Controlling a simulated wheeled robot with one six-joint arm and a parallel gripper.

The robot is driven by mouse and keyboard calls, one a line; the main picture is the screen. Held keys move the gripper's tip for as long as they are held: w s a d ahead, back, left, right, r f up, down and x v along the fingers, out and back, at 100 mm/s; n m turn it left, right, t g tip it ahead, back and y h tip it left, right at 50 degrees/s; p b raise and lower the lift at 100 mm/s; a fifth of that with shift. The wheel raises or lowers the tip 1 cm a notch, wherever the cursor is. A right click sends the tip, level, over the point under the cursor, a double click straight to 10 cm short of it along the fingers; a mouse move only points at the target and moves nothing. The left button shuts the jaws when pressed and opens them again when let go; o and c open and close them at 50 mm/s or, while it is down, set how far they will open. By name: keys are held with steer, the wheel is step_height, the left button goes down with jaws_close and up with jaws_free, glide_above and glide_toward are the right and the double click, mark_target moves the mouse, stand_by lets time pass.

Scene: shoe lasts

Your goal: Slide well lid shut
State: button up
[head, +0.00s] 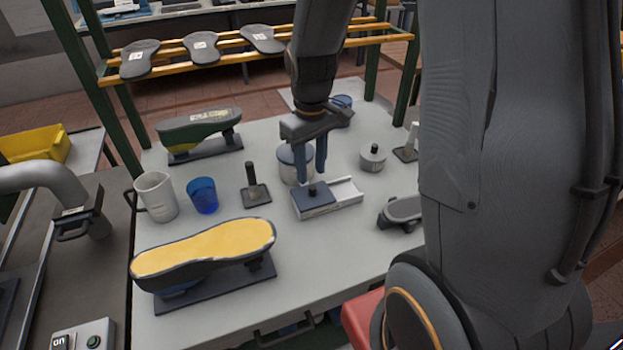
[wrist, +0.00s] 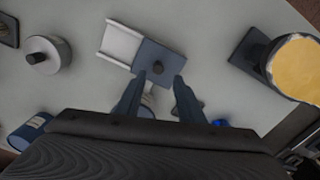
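The well (head: 347,190) is a small white open-topped box on the grey table. My gripper (head: 312,178) points down at the lid, open.
A grey canister (head: 294,165) stands behind the well. A knobbed weight (head: 372,158) is to the right and a black-handled stamp (head: 255,190) to the left. A yellow-topped shoe last (head: 205,250) lies front left, near a blue cup (head: 202,195) and white mug (head: 156,196).

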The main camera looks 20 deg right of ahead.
steer(key=shift+r, duration=1.05)
steer(key=s+a+f+m+t+b, duration=0.1)
steer(key=s+a+f+m+b, duration=0.1)
steer(key=s, duration=0.6)
steer(key=shift+s+m+b, duration=0.25)
steer(key=shift+m+b, duration=0.55)
steer(key=shift+f, duration=0.1)
stand_by(0.7)
